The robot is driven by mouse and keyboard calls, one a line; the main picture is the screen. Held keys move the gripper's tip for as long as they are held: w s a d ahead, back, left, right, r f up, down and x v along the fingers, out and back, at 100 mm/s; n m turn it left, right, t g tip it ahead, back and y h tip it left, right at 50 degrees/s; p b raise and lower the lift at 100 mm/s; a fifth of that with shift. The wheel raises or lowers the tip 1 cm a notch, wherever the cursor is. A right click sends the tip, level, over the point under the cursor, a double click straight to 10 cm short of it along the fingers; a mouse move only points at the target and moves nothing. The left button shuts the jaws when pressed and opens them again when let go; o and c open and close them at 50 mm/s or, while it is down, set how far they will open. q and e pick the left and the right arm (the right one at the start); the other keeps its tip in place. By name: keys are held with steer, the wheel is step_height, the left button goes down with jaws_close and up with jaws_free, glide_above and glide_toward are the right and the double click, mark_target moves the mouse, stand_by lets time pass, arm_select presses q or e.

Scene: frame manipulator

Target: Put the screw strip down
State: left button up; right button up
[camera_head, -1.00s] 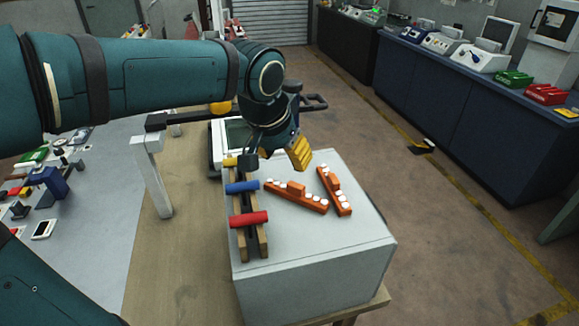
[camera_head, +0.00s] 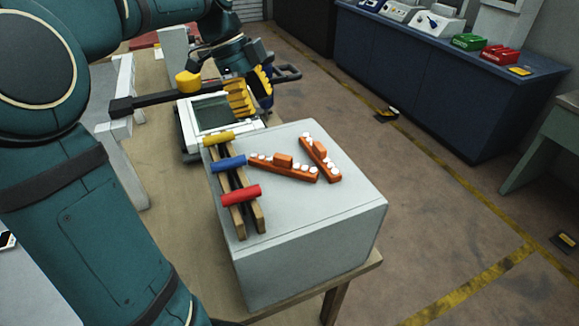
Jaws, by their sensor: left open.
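Two orange screw strips with white screw heads lie on top of the light grey box (camera_head: 310,245). One screw strip (camera_head: 299,171) lies nearly crosswise. The other screw strip (camera_head: 315,155) lies slanted to its right, close to it. My left gripper (camera_head: 250,92) has yellow fingers. It is open and empty, above and behind the box near a framed device, apart from both strips. My right gripper is out of view.
A wooden rack (camera_head: 236,207) with yellow, blue and red cylinders lies on the box's left side. A framed device (camera_head: 209,113) stands behind the box. A dark blue cabinet (camera_head: 430,80) with green and red boxes stands at the right. The floor between is mostly clear.

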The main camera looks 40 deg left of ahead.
mark_target(282, 156)
arm_select(q)
steer(key=shift+m, duration=0.3)
steer(key=b+x, duration=0.2)
steer(key=x, duration=1.1)
steer(key=shift+w+d+f, duration=0.2)
steer(key=shift+d+f, duration=0.1)
steer(key=shift+d, duration=0.05)
jaws_close()
